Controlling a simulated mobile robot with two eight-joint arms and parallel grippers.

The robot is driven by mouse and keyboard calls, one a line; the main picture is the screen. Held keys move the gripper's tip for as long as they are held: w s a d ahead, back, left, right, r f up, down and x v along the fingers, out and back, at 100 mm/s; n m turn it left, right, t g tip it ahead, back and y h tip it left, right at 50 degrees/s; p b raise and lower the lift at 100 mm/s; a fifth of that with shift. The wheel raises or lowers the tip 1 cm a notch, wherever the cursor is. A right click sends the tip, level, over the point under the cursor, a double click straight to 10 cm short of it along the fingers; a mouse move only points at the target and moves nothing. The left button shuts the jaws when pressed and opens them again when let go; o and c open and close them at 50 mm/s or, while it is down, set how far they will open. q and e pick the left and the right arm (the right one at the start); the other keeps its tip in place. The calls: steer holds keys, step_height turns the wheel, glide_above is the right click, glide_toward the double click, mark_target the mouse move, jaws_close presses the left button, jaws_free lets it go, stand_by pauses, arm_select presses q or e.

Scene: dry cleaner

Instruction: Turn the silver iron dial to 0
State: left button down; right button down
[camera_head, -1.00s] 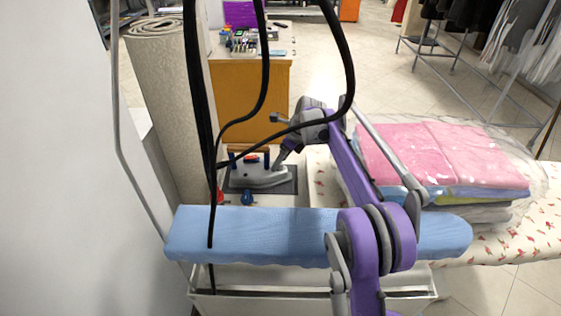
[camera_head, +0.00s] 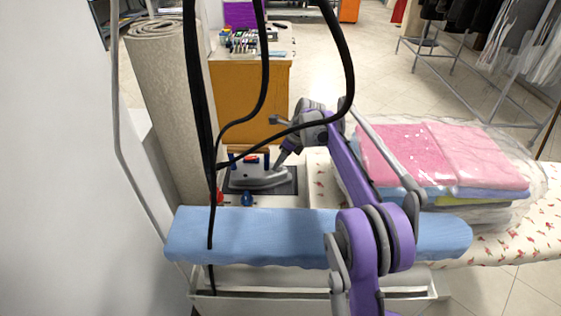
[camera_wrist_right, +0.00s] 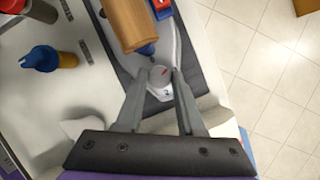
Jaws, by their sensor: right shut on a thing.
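The silver iron (camera_head: 258,178) rests on a dark pad (camera_head: 287,186) behind the blue sleeve board in the head view. In the right wrist view its round dial (camera_wrist_right: 160,76) is light grey with a small red mark, near the iron's wooden handle (camera_wrist_right: 130,20). My right gripper (camera_wrist_right: 158,78) is shut on the dial, one finger on each side of it. In the head view the right gripper (camera_head: 279,164) reaches down to the right end of the iron. The number the dial points to is too small to read. My left gripper is not in view.
A blue padded sleeve board (camera_head: 290,235) lies in front of the iron. Black cables (camera_head: 200,110) hang at the left. Bagged folded pink clothes (camera_head: 445,158) lie on the ironing board at right.

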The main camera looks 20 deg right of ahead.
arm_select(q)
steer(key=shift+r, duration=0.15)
arm_select(e)
steer(key=n+p, duration=0.1)
steer(key=n+g+p, duration=0.1)
steer(key=n, duration=0.1)
steer(key=n+y+p, duration=0.1)
steer(key=n+p, duration=0.1)
steer(key=shift+w+d+r+g, duration=0.1)
steer(key=shift+w+r+g, duration=0.1)
steer(key=shift+r+g, duration=0.1)
steer(key=n+g+p, duration=0.1)
steer(key=n, duration=0.1)
steer(key=n+p, duration=0.2)
steer(key=shift+w+g, duration=0.2)
steer(key=shift+g, duration=0.2)
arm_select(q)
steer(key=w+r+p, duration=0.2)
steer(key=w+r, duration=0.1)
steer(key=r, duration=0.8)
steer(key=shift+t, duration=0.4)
arm_select(e)
steer(key=shift+f+n+g, duration=0.2)
steer(key=shift+n+g, duration=0.4)
steer(key=shift+n, duration=1.1)
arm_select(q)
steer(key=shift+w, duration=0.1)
arm_select(e)
steer(key=c, duration=0.5)
jaws_free()
